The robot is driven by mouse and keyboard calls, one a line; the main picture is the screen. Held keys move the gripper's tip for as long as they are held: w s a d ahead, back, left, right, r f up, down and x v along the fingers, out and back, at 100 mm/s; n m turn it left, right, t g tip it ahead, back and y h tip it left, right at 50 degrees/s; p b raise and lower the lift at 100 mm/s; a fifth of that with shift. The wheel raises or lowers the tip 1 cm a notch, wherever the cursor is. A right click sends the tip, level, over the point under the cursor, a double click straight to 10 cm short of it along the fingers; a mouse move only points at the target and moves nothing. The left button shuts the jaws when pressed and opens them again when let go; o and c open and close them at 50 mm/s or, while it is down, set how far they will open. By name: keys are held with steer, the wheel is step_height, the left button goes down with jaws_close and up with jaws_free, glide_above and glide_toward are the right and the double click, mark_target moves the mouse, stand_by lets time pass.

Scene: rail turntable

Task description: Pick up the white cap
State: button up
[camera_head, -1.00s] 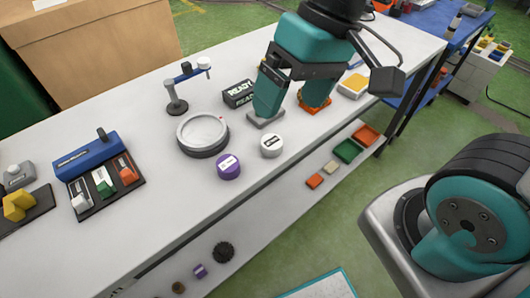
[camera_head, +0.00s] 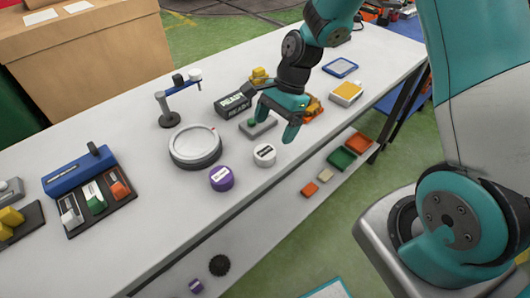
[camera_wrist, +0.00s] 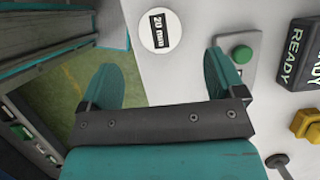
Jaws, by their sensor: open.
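The white cap (camera_head: 264,155), a short round piece with a dark label, stands on the white table near its front edge. In the wrist view the white cap (camera_wrist: 160,32) shows a "20 mm" label, ahead of the space between my fingers. My gripper (camera_head: 276,124) is open and empty, above the table and just behind the cap in the head view. In the wrist view the fingers of my gripper (camera_wrist: 160,75) are wide apart, and neither touches the cap.
A purple cap (camera_head: 221,178) and a round grey turntable (camera_head: 195,146) stand left of the white cap. A grey base with a green button (camera_head: 252,124), a black READY box (camera_head: 233,104) and a blue-armed stand (camera_head: 168,112) are behind. The table's front edge is close.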

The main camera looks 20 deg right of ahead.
mark_target(265, 151)
steer(key=p+x, duration=0.1)
steer(key=x, duration=0.7)
steer(key=shift+f+p, duration=0.2)
steer(key=shift+p, duration=0.2)
steer(key=c, duration=1)
steer(key=shift+r, duration=0.1)
